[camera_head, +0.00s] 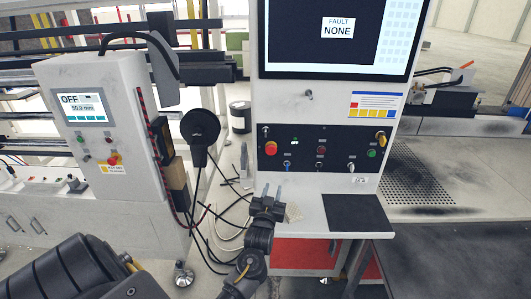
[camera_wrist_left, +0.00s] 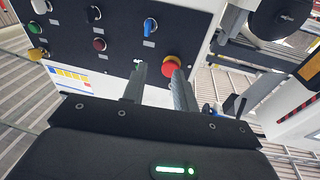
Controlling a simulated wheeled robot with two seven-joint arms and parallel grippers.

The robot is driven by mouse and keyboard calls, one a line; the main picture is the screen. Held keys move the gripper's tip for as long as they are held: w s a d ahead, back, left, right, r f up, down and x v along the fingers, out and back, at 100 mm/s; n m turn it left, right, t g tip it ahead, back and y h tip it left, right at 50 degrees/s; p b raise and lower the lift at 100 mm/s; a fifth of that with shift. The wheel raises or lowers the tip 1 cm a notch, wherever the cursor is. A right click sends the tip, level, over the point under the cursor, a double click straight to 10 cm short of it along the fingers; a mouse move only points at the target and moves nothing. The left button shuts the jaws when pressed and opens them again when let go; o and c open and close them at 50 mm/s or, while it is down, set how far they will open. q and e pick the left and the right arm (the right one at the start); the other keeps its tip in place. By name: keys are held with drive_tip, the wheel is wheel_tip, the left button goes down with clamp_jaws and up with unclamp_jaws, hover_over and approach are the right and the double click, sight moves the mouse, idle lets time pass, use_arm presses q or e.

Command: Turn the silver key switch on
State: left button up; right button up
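The black control panel (camera_head: 340,140) below the large screen carries several controls. A small silver fitting (camera_wrist_left: 138,62), partly hidden by a finger, shows between the red stop button (camera_wrist_left: 171,66) and the red push button (camera_wrist_left: 99,44) in the left wrist view. A silver-ringed knob (camera_wrist_left: 93,14) and a pale knob (camera_wrist_left: 41,6) sit in the other row. I cannot tell for certain which is the key switch. My left gripper (camera_head: 271,190) is open and empty, its fingers pointing at the panel. In the left wrist view its fingertips (camera_wrist_left: 157,70) appear near the stop button. My right gripper is out of view.
A white shelf (camera_head: 310,215) with a dark pad (camera_head: 355,212) juts out below the panel. At the left stands a white cabinet (camera_head: 100,150) with a small display reading OFF. A black disc-shaped part (camera_head: 200,130) stands beside it. The screen reads FAULT NONE.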

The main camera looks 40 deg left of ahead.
sight(266, 132)
use_arm(q)
drive_tip(key=a+r+n+y, duration=0.3)
drive_tip(key=a+r+y, duration=0.15)
drive_tip(key=r, duration=0.55)
drive_tip(key=p+x, duration=0.4)
drive_tip(key=x, duration=0.6)
drive_tip(key=shift+w+r+t, duration=0.25)
drive_tip(key=shift+w+t, duration=0.15)
drive_tip(key=shift+w, duration=0.1)
drive_tip(key=shift+d, duration=0.15)
clamp_jaws()
